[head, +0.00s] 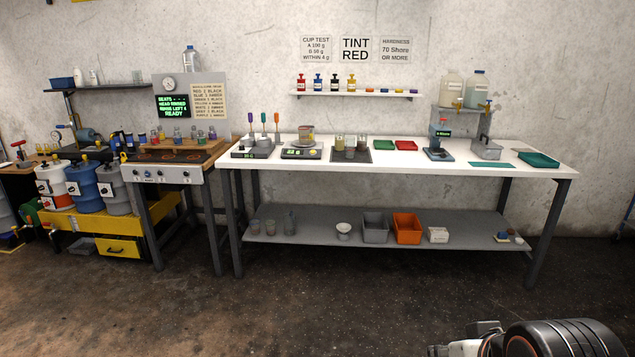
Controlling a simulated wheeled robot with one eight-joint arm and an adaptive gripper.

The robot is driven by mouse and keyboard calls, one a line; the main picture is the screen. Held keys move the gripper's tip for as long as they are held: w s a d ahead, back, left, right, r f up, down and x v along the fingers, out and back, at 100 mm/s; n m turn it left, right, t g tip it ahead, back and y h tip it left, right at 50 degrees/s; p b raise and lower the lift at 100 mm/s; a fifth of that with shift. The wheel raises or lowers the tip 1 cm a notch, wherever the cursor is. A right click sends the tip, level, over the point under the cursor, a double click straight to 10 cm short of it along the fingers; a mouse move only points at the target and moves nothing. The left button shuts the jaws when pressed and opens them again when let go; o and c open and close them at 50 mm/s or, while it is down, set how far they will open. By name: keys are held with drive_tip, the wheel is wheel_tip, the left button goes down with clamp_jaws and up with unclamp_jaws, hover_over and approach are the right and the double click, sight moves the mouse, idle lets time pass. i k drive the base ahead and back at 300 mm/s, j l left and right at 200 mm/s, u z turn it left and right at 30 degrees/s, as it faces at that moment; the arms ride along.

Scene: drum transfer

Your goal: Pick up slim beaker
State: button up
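A tall, narrow clear beaker (289,221) stands upright on the lower shelf of the white table, toward its left end. It looks like the slim beaker, though no label shows. Two shorter, wider beakers stand left of it, one at the far left (254,227) and one between (270,228). Part of my arm shows at the bottom right corner, far from the beakers. My gripper's fingers are not in view.
The white table (540,168) holds a scale (301,152), a dark mat (352,157) with small vessels, and trays. The shelf (320,237) also carries a white bowl (343,230), a grey bin (375,228) and an orange bin (407,228). The floor in front is clear.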

sight(349, 141)
drive_tip(key=i+u, duration=0.1)
drive_tip(key=i, duration=0.7)
drive_tip(key=i+u, duration=0.1)
drive_tip(key=i, duration=0.7)
drive_tip(key=i+u, duration=0.1)
drive_tip(key=i, duration=0.7)
drive_tip(key=i+l+u, duration=0.15)
drive_tip(key=i, duration=0.65)
